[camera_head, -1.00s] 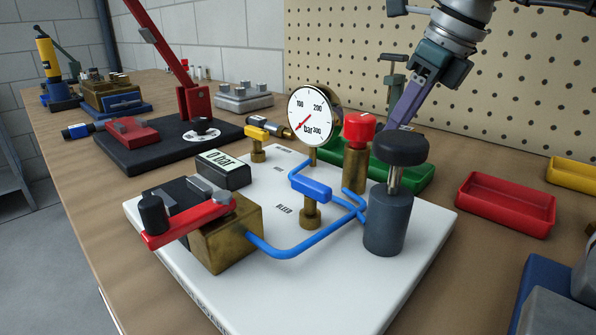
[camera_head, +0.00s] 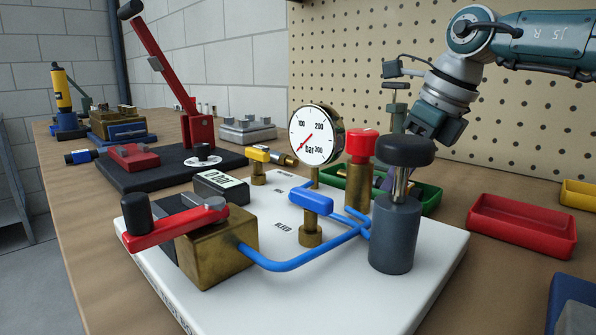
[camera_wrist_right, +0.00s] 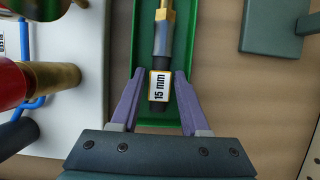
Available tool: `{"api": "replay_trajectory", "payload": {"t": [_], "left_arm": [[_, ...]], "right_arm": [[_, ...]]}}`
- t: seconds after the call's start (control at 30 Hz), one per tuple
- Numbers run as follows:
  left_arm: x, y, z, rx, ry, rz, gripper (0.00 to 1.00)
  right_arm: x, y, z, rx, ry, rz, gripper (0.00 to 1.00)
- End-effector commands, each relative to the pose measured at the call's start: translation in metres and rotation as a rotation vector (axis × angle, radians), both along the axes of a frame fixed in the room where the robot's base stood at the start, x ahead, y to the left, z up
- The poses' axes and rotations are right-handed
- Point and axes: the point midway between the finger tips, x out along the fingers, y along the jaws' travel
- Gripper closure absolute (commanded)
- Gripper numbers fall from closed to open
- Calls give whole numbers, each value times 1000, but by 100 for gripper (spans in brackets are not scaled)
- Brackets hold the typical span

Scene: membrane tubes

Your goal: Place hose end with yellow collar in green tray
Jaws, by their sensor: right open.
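The hose end with the yellow collar (camera_wrist_right: 160,86) lies in the green tray (camera_wrist_right: 184,20) in the right wrist view. It has a brass tip, a grey middle, a white "15 mm" label and a dark end. My right gripper (camera_wrist_right: 160,75) is open, with one finger on each side of its lower part. In the head view the green tray (camera_head: 428,197) is behind the board, partly hidden by the red-capped post and black knob. My left gripper is not in view.
A white board (camera_head: 330,290) with a gauge (camera_head: 316,135), a blue pipe (camera_head: 300,260) and a black-knobbed valve (camera_head: 395,235) stands in front of the tray. A red tray (camera_head: 522,228) lies to the right. A pegboard (camera_head: 400,40) stands behind.

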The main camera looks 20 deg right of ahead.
Motion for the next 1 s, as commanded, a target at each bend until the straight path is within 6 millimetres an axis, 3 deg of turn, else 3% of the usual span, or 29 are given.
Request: {"api": "replay_trajectory", "payload": {"t": [0.17, 0.6, 0.8, 1.0], "left_arm": [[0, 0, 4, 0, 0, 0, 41], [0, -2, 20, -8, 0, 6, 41], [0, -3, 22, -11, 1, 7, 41], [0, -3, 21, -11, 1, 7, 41]], "right_arm": [[-4, -2, 14, 1, -4, 0, 55], [-36, -15, 98, 0, -5, 0, 55], [-42, -17, 111, 0, -2, 1, 55], [-43, -17, 112, 0, -1, 1, 55]]}}
